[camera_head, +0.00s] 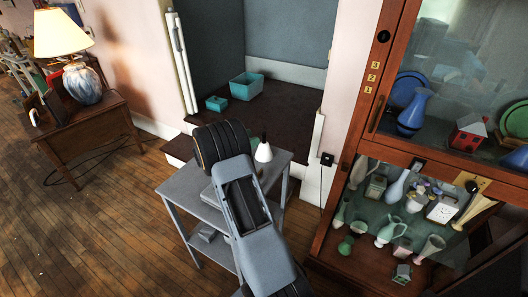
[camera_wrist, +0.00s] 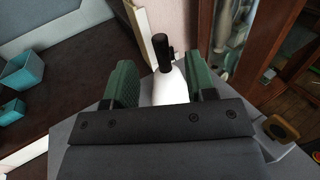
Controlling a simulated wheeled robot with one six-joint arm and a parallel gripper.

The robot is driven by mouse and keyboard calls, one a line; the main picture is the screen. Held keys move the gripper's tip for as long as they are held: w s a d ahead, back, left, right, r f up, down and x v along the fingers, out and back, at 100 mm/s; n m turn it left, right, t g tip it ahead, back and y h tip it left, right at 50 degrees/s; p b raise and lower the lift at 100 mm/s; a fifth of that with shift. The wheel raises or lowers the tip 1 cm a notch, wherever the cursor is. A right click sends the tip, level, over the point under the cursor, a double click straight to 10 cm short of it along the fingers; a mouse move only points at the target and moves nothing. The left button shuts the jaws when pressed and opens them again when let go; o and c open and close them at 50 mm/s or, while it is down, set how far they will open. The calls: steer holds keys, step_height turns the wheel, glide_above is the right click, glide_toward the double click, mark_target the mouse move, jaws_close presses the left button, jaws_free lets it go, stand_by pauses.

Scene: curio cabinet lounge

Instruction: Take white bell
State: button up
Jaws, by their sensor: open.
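The white bell (camera_head: 263,153) with a dark handle stands upright on a small grey table (camera_head: 172,191), just beyond the end of my arm in the head view. In the wrist view the white bell (camera_wrist: 171,88) shows between the two green finger pads of my gripper (camera_wrist: 162,88), its black handle rising above. The gripper is open, with a pad on either side of the bell. I cannot tell whether either pad touches it. The lower part of the bell is hidden behind the gripper's dark body. My arm hides much of the tabletop in the head view.
A glass-fronted wooden cabinet (camera_head: 344,190) full of vases and trinkets stands close on the right. Teal boxes (camera_head: 246,86) sit on a dark ledge behind the table. A wooden desk (camera_head: 92,137) with a lamp (camera_head: 62,35) is at the left. The floor between is clear.

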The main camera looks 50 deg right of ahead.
mark_target(264, 144)
steer(key=shift+x, duration=4.05)
jaws_close()
